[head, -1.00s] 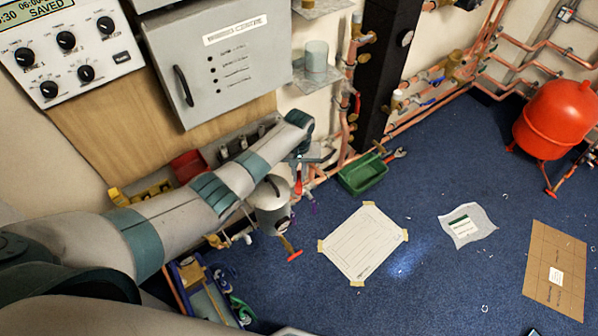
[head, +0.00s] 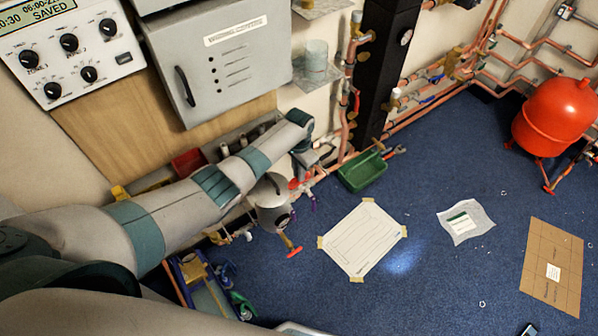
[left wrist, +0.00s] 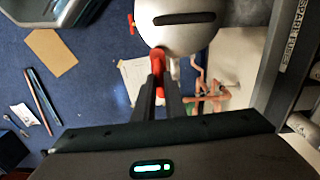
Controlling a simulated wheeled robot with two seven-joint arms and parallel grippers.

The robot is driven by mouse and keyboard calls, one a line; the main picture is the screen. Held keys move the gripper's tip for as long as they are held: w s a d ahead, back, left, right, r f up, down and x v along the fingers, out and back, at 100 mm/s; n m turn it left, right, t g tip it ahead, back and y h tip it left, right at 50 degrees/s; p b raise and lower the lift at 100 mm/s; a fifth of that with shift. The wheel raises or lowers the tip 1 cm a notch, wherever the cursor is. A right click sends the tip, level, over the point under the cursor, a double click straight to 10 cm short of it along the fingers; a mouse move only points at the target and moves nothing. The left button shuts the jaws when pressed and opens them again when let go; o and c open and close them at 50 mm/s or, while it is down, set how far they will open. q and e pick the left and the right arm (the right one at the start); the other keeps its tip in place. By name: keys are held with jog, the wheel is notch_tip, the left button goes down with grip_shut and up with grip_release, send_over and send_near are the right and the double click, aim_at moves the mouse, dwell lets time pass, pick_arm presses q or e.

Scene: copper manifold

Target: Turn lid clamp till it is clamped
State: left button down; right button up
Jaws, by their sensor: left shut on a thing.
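A grey metal pot with a domed lid (head: 270,207) stands against the wall in the head view. In the left wrist view the rounded grey lid (left wrist: 190,30) fills the top middle, with a dark slot in it. The red lid clamp handle (left wrist: 157,60) sticks out from the lid's edge. My left gripper (left wrist: 160,83) is shut on this handle, one dark finger on each side. In the head view my left gripper (head: 305,171) is small and partly hidden at the lid's right side. The handle's red part (head: 294,184) shows there. My right gripper is not in view.
A green tray (head: 362,172) lies on the floor right of the pot. Copper pipes (head: 345,130) run along the wall nearby. A red valve handle (head: 295,252) is below the pot. Taped paper (head: 362,240) lies on the blue floor, which is mostly open to the right.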

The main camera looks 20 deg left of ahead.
pick_arm(q)
jog(key=shift+m, duration=0.5)
jog(key=c, duration=1.8)
grip_release()
jog(key=shift+r, duration=0.1)
jog(key=shift+r, duration=0.9)
notch_tip(320, 180, up, 15)
jog(key=shift+r+b, duration=0.2)
jog(key=shift+b, duration=0.95)
jog(key=shift+s+f, duration=0.1)
